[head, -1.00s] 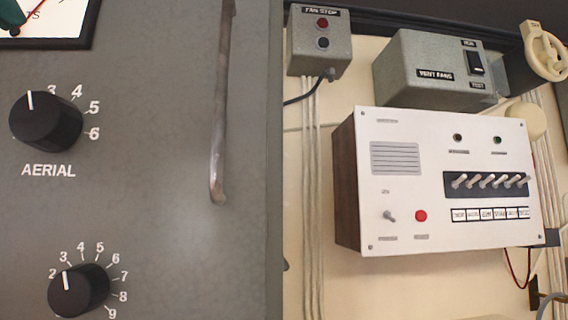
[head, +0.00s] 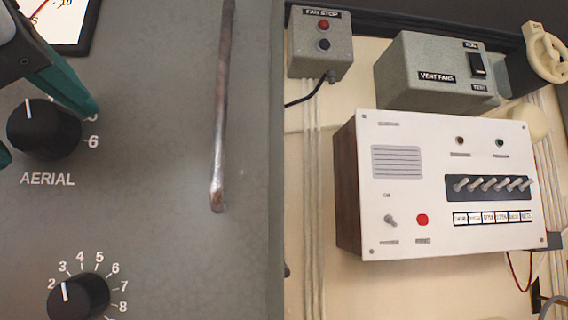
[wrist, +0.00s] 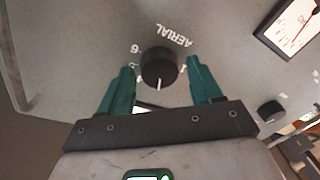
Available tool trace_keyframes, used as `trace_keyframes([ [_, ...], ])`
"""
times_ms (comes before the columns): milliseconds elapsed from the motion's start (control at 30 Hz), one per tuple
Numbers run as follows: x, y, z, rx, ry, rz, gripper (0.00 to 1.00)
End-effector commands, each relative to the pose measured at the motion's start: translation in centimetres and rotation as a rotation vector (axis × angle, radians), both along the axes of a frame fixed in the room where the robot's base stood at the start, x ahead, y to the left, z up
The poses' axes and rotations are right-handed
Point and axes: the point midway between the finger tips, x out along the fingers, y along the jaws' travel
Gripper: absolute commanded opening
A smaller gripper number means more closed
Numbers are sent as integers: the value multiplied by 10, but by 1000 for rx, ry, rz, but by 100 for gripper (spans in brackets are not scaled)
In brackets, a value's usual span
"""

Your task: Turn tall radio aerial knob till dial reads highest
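The black AERIAL knob (head: 44,128) is on the grey radio panel at the left of the head view, its white pointer line facing almost straight up. It also shows in the wrist view (wrist: 158,68). My gripper (wrist: 160,66) is open, with one green finger on each side of the knob and small gaps visible. In the head view my gripper (head: 47,132) covers part of the scale; the 6 shows. The dial (head: 62,22) is cut off at top left. In the wrist view, the dial (wrist: 292,27) shows a red needle; its reading is too small to tell.
A second black knob (head: 78,297) with its own scale sits below. A vertical metal handle (head: 220,120) stands out from the panel to the right. A white switch box (head: 440,185) and a vent fans box (head: 430,70) are on the wall beyond.

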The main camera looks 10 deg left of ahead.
Motion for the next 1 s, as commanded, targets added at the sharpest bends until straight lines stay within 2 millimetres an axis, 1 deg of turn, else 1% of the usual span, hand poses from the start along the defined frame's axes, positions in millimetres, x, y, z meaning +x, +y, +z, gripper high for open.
trace_keyframes([
  [33,0,0,0,0,0,0,59],
  [67,0,0,0,0,0,0,56],
  [500,0,0,0,-1,0,1,15],
  [767,-1,0,-1,24,6,0,15],
  [1000,0,0,-2,141,33,1,15],
])
